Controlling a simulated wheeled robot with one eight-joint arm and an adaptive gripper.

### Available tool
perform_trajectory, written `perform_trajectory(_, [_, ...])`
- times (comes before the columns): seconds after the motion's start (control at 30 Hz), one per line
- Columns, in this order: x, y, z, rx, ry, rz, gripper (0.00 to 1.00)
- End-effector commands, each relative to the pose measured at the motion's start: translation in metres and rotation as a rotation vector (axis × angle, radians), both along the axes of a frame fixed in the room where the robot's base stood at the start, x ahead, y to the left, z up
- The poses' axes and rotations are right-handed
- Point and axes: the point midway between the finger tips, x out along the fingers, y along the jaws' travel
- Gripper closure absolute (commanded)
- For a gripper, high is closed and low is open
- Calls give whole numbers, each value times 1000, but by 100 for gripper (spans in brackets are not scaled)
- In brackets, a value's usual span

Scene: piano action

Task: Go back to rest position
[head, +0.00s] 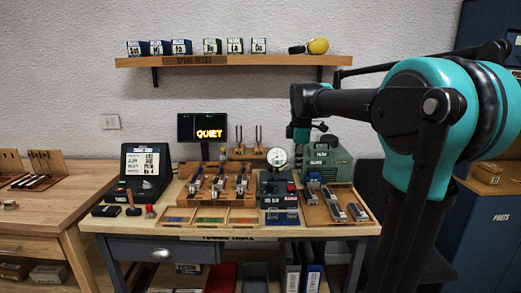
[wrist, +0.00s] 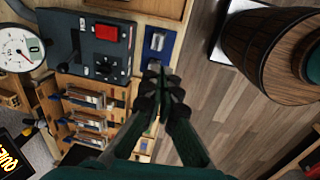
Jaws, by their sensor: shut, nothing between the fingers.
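My gripper (wrist: 160,88) shows in the wrist view with its dark fingers together and nothing between them. It hangs above the right part of the tuning table, over or near a small blue-and-silver piece (wrist: 157,42); I cannot tell the exact height. In the head view my arm reaches in from the right, and its end points down above the bench near the pressure gauge (head: 277,157). The fingertips are hard to make out there. The tuning table (head: 330,231) stands below with its trays and instruments.
A green machine (head: 328,165) stands at the table's back right, close to my arm's end. A screen reading QUIET (head: 202,128) stands at the back. A shelf (head: 235,61) with several boxes hangs on the wall.

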Motion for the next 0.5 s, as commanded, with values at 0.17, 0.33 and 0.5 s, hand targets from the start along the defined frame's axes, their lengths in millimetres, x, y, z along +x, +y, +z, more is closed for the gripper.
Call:
perform_trajectory(0.17, [-11,-6,-18,15,-16,-98,100])
perform_trajectory(0.33, [-25,-12,-40,36,-35,-220,100])
perform_trajectory(0.5, [-47,-22,-72,70,-61,-397,100])
